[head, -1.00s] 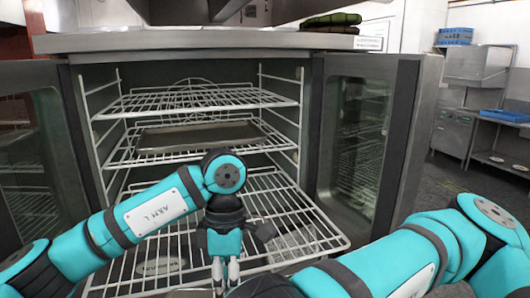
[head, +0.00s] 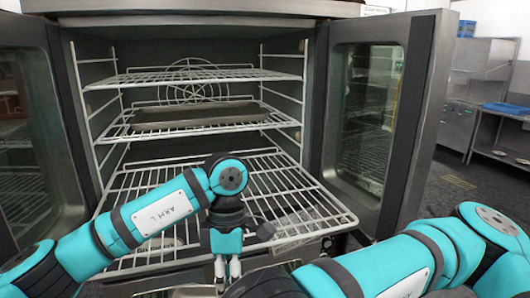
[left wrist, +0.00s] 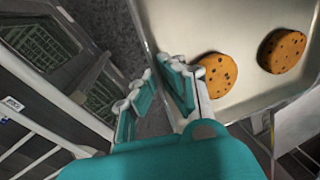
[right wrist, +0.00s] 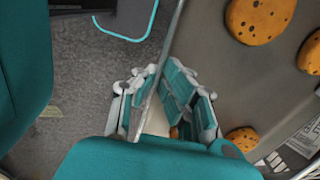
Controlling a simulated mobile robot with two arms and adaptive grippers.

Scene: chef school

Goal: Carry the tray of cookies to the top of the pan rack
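The metal tray shows in the left wrist view (left wrist: 235,30) and right wrist view (right wrist: 212,75), with several orange-brown, dark-spotted cookies lying flat on it, such as this cookie (left wrist: 218,75) and this one (right wrist: 260,18). In the head view only a sliver of the tray shows at the bottom edge. My left gripper (head: 228,272) (left wrist: 157,72) has its fingers on both sides of the tray's rim, closed on it. My right gripper (right wrist: 157,75) likewise grips the rim; in the head view it is hidden below the frame. No separate pan rack can be made out.
An open oven stands straight ahead with wire racks (head: 190,76); a dark pan (head: 200,115) lies on the middle one. The lowest rack (head: 290,190) juts out near my left gripper. The oven doors (head: 370,110) flank it. Floor (head: 460,190) is clear at the right.

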